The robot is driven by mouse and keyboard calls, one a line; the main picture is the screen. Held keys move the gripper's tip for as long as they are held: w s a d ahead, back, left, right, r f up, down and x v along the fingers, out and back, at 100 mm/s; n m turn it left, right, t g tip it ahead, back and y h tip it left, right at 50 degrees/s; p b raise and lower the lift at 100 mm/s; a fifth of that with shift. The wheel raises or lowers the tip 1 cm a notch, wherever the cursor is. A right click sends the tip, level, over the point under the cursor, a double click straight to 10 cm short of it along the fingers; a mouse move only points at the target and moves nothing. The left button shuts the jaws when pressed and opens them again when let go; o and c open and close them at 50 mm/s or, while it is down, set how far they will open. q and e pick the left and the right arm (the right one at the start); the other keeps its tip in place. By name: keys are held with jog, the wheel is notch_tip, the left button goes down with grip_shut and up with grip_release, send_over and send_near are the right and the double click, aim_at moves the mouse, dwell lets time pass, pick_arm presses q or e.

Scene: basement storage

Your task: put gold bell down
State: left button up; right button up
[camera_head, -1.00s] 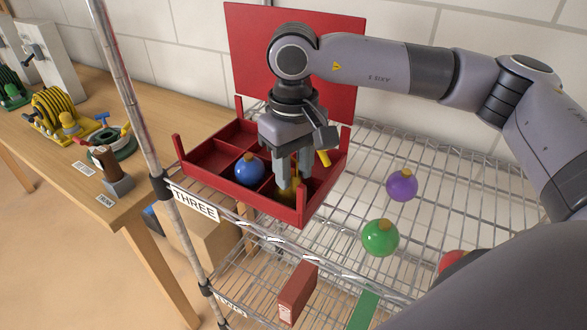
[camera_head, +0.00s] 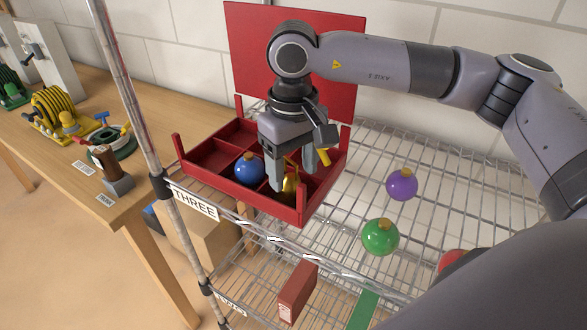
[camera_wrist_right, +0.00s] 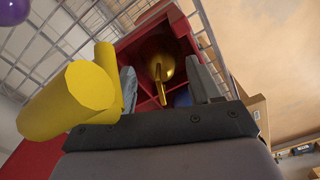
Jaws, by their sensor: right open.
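The gold bell (camera_head: 290,187) sits in a front compartment of the red divided box (camera_head: 253,203), to the right of a blue ornament (camera_head: 249,169). My right gripper (camera_head: 292,178) is over that compartment with its fingers apart on either side of the bell's top. In the right wrist view, the bell (camera_wrist_right: 160,66) shows between the spread fingers, with its handle pointing toward the gripper. The fingers seem clear of it. The lower part of the bell is hidden by the box wall. My left gripper is not in view.
The box stands on a wire shelf (camera_head: 345,215) marked THREE, its red lid (camera_head: 240,50) raised behind. A purple ornament (camera_head: 402,184) and a green ornament (camera_head: 380,237) lie to the right. A metal post (camera_head: 130,95) stands left. A yellow cylindrical piece (camera_wrist_right: 70,100) is beside the gripper.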

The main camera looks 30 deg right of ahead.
notch_tip(320, 180, up, 11)
jog(key=shift+b, duration=0.3)
jog(key=shift+a, duration=0.15)
dwell(0.4)
